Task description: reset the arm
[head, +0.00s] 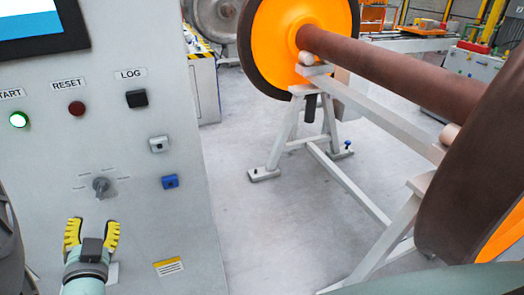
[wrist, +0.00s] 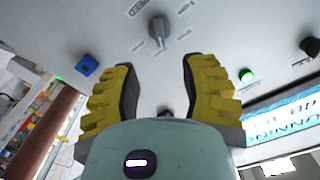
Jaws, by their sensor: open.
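My gripper (head: 92,234) has yellow ribbed fingers and is at the lower left of the head view, in front of the grey control panel (head: 130,205). It is open, with nothing between the fingers. In the wrist view my gripper (wrist: 158,88) also shows open, its two fingers spread below a dark rotary knob (wrist: 158,30) on the panel. The same knob shows in the head view (head: 102,186) above the fingertips. My gripper looks apart from the knob.
The panel has a lit green START button (head: 19,120), a dark red RESET button (head: 77,108), a black LOG switch (head: 137,98) and a blue connector (head: 170,182). An orange and brown wheelset (head: 385,70) rests on a grey stand (head: 335,185) at right. Floor (head: 235,160) between is clear.

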